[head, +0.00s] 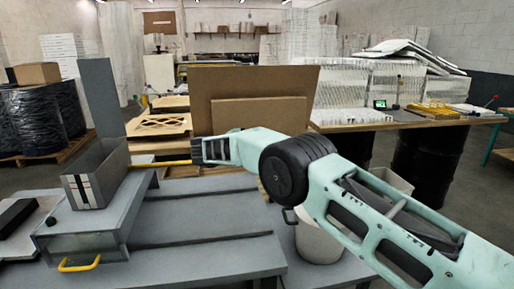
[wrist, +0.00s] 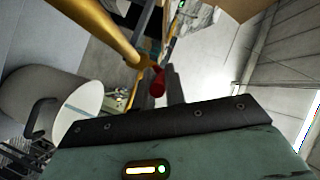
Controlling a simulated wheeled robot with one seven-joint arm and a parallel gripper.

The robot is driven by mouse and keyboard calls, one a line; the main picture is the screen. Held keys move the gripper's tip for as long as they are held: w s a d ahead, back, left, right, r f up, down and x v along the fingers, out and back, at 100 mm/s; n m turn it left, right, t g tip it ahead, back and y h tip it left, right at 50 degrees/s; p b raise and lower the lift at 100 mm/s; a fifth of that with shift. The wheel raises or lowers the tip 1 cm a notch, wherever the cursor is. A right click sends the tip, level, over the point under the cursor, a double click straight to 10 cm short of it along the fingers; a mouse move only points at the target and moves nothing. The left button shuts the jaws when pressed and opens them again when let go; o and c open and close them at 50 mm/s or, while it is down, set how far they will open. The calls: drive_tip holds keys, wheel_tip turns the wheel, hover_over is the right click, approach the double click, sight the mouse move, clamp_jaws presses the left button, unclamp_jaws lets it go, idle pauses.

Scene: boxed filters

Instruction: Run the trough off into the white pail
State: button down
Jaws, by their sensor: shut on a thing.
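A grey open-topped trough (head: 118,163) with a black-and-white striped mark on its front end stands on a grey machine body at the left. A yellow lever (head: 160,163) runs from its right side to my gripper (head: 194,154). In the wrist view the lever (wrist: 112,32) ends in a red knob (wrist: 157,82) at my gripper's dark fingers (wrist: 166,88). My gripper is shut on the lever's end; the fingers partly hide the grip. The white pail (head: 318,243) stands right of the grey bench, partly hidden by my arm. The trough's contents are not visible.
A yellow drawer-style handle (head: 80,266) sticks out at the machine's front. The grey bench top (head: 200,205) is mostly clear. Brown boards (head: 250,85) stand behind my gripper. A table with stacked white filters (head: 345,90) is at the back right.

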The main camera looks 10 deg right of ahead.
drive_tip(key=c, duration=1.5)
unclamp_jaws()
drive_tip(key=shift+o, duration=0.2)
drive_tip(key=b+v, duration=0.3)
drive_tip(key=v, duration=1.4)
drive_tip(key=shift+s+a, duration=0.1)
drive_tip(key=shift+a, duration=0.05)
